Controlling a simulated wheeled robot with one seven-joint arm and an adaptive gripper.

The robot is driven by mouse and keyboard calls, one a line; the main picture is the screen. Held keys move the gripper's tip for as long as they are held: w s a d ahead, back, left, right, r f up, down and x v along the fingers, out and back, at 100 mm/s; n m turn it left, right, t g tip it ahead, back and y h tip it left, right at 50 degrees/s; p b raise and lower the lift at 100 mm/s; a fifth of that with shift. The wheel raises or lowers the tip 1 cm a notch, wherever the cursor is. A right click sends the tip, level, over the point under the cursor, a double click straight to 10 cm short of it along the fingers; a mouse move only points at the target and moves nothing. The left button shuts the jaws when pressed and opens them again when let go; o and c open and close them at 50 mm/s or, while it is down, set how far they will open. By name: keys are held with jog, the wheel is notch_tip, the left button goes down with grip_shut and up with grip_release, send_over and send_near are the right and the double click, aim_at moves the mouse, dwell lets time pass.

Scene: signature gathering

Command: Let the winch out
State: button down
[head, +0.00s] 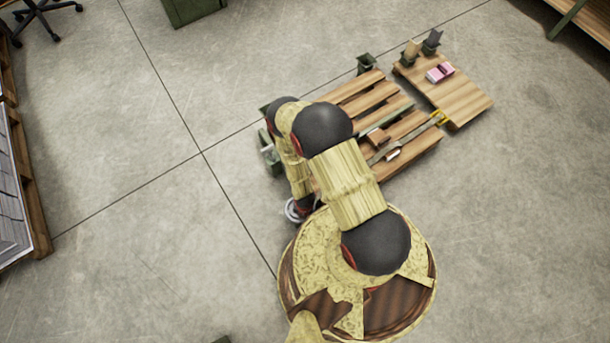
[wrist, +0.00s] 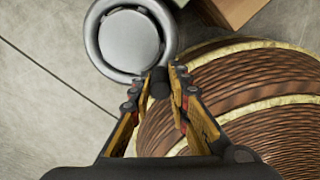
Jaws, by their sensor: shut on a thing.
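A light grey metal wheel with a thick round rim and a flat disc in its middle (wrist: 130,40), which looks like the winch's wheel, is at the top of the wrist view. Part of it also shows beside my arm in the head view (head: 293,210). My gripper (wrist: 167,74) is at the wheel's lower right edge. Its fingers are closed around a small dark round knob (wrist: 160,86), which looks like the wheel's handle. How the knob joins the wheel is hidden. In the head view my arm covers most of the gripper and the winch.
A slatted wooden pallet (head: 360,92) lies beyond my arm, with a long metal tool (head: 405,138) on it. A low wooden board (head: 465,102) carries pink blocks (head: 440,72) and small holders. A dark green post (head: 367,63) stands behind. The floor (head: 130,200) at left is clear.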

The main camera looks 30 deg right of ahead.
jog(key=shift+s, duration=0.15)
jog(key=c, duration=1.7)
grip_release()
jog(key=shift+d, duration=0.1)
jog(key=shift+c, duration=0.2)
jog(key=shift+o, duration=0.4)
jog(key=shift+r, duration=4)
